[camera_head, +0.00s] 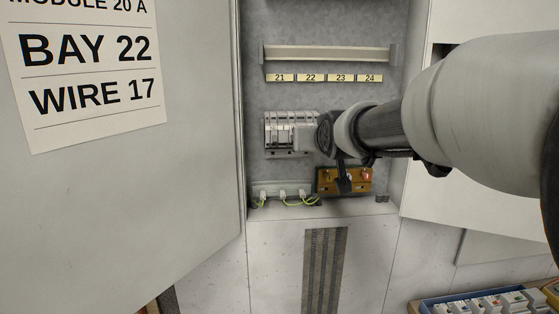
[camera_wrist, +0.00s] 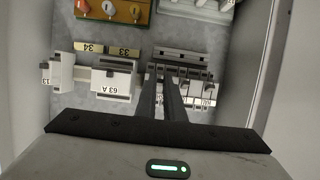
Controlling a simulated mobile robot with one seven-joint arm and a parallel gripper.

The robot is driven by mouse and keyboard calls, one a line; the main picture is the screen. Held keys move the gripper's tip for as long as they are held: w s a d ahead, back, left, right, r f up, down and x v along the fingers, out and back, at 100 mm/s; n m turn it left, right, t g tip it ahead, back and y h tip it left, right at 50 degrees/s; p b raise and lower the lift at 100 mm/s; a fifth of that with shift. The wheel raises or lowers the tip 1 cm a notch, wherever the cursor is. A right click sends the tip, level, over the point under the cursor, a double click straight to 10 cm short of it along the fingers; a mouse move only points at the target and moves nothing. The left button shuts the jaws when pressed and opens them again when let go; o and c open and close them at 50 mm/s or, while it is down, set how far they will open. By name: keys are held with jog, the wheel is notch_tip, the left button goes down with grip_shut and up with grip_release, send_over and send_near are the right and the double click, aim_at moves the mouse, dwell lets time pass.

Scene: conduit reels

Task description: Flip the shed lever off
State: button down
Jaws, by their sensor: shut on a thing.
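My gripper (camera_wrist: 161,76) reaches into the open cabinet from the right, and its two dark fingers are close together in the wrist view. They are shut at the row of grey switch modules (camera_wrist: 198,72), beside a white block marked 63 A (camera_wrist: 112,82). The shed lever seems to be between the fingertips; the fingers hide it, and its position cannot be told. In the head view the grey modules (camera_head: 280,130) show left of my wrist, which covers the fingertips.
A brown panel with several knobs (camera_head: 360,181) sits low in the cabinet. Terminals with green-yellow wires (camera_head: 282,194) are at its left. A rail (camera_head: 325,53) crosses above labels 21 to 24. The open left door (camera_head: 130,210) stands close by.

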jog(key=shift+f+t+b, duration=0.35)
jog(key=shift+t, duration=0.25)
jog(key=c, duration=1.9)
grip_release()
jog(key=shift+o, duration=0.2)
jog(key=p+v, duration=0.2)
jog(key=v, duration=1.5)
jog(key=shift+s+f, duration=0.2)
jog(key=shift+f, duration=0.1)
